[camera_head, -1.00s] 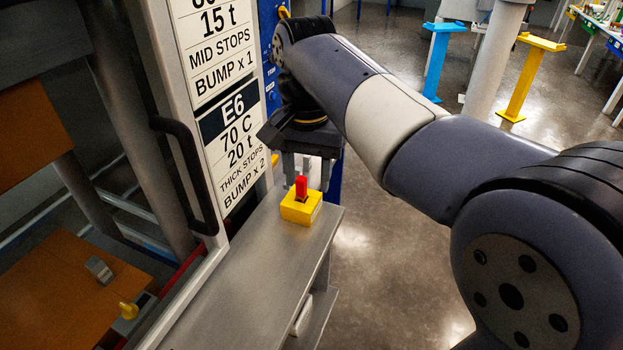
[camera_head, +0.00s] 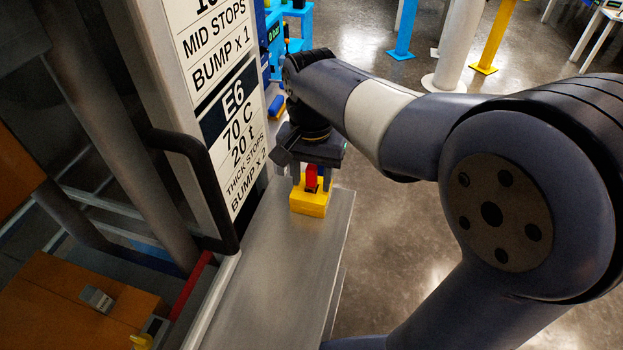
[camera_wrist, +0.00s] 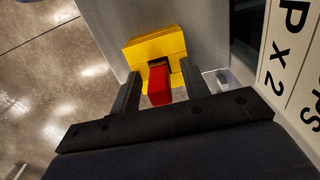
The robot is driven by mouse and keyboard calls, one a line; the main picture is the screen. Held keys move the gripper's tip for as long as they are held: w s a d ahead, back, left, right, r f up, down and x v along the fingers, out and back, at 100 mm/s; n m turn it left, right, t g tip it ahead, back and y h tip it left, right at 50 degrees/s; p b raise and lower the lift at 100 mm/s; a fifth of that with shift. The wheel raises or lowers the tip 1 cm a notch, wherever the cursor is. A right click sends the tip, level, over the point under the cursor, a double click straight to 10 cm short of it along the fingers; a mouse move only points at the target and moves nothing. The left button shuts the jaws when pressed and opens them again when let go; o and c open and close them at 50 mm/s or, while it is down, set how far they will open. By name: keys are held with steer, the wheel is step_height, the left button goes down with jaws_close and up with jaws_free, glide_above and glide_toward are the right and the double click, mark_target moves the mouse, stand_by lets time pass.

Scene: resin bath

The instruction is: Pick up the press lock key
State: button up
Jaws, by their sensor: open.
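The press lock key is red (camera_head: 311,177) and stands upright in a yellow block (camera_head: 309,203) on the grey metal shelf. In the wrist view the red key (camera_wrist: 159,85) shows between the two fingers, with the yellow block (camera_wrist: 155,48) beyond it. My gripper (camera_head: 312,183) is open, with one finger on each side of the key. In the wrist view the fingers of my gripper (camera_wrist: 160,84) stand apart from the key, with a gap on both sides.
The grey shelf (camera_head: 280,290) is bare in front of the block. The press frame with its white instruction signs (camera_head: 238,130) and a dark handle (camera_head: 205,180) stands close on the left. Open floor (camera_head: 400,230) lies to the right.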

steer(key=shift+c, duration=0.4)
jaws_close()
